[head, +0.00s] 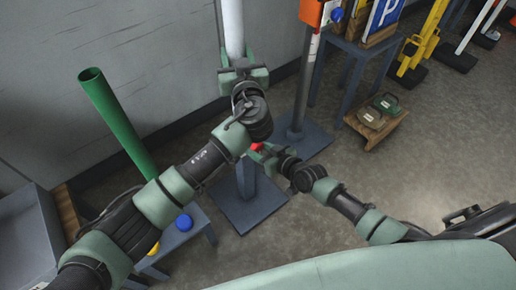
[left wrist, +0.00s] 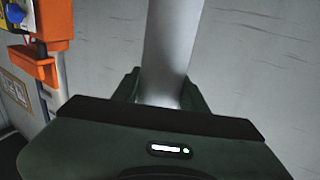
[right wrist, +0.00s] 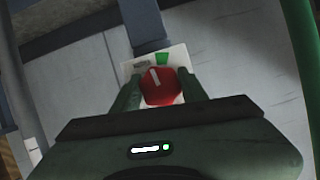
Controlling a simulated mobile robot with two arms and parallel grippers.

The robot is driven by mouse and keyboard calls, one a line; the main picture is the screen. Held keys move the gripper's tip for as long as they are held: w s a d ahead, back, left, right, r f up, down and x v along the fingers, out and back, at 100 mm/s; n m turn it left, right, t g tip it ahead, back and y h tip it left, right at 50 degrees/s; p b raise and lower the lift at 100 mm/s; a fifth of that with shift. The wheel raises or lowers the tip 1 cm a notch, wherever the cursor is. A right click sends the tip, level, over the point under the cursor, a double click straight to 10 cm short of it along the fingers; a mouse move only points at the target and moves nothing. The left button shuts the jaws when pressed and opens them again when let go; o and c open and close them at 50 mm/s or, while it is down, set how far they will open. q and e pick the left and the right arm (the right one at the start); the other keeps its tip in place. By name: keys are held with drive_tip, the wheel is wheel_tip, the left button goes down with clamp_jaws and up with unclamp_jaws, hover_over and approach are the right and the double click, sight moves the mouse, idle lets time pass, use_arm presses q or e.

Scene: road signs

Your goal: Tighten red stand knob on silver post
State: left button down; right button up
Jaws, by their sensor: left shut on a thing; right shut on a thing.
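The silver post (head: 233,28) rises upright from a blue-grey stand with a square base plate (head: 252,214). My left gripper (head: 243,76) is shut around the post, which also runs up between its fingers in the left wrist view (left wrist: 172,45). The red knob (right wrist: 161,88) sits in front of a white plate with a green patch (right wrist: 163,58) in the right wrist view, and its white mark points up, slightly left. My right gripper (right wrist: 160,92) is shut on the knob, one finger on each side. In the head view the knob (head: 256,147) is mostly hidden by my grippers and arms.
A green tube (head: 118,122) leans at the left above a low table with a blue knob (head: 184,222) and a yellow one. A second stand with an orange box (head: 313,12) is close behind on the right. A wooden crate (head: 376,126) holds weights.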

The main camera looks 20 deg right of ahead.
drive_tip(key=shift+w+a+r+m+y, duration=0.1)
drive_tip(key=shift+r+m+y, duration=0.1)
drive_tip(key=shift+m+y, duration=0.75)
drive_tip(key=shift+m+g+y, duration=0.25)
drive_tip(key=shift+m+g, duration=0.05)
drive_tip(key=shift+m, duration=0.45)
drive_tip(key=shift+f, duration=0.1)
drive_tip(key=o, duration=1.4)
drive_tip(key=shift+f, duration=0.1)
